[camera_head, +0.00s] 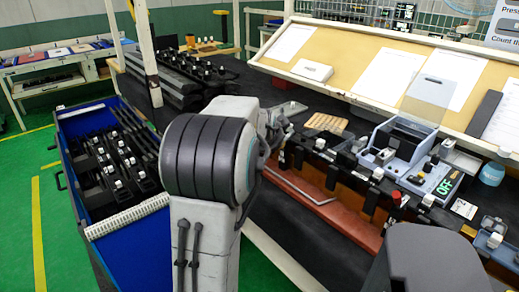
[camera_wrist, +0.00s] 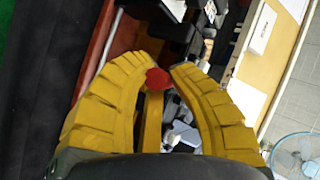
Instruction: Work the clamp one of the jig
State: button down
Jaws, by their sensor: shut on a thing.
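In the wrist view the yellow ribbed fingers of my gripper (camera_wrist: 162,80) close in on a red knob (camera_wrist: 157,77), which sits between their tips. A yellow bar shows just below the knob, between the fingers; I cannot tell what it belongs to. In the head view a small red knob (camera_head: 395,197) stands at the front edge of the bench; I cannot tell whether it is the same one. A grey-blue jig (camera_head: 420,180) with a green "OFF" display stands behind it. My fingers do not show clearly in the head view.
A red-brown strip (camera_head: 325,205) runs along the bench front. A tilted tan board (camera_head: 340,60) with white sheets stands behind. A blue bin (camera_head: 110,255) with dark parts is at left. A light blue round container (camera_head: 492,173) and a fan (camera_wrist: 297,157) are at right.

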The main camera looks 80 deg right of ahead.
jog(key=shift+f, duration=0.15)
dwell(0.3)
jog(key=c, duration=1)
grip_release()
jog(key=shift+a, duration=0.1)
jog(key=v, duration=1.2)
jog(key=shift+w, duration=0.15)
jog(key=shift+o, duration=0.3)
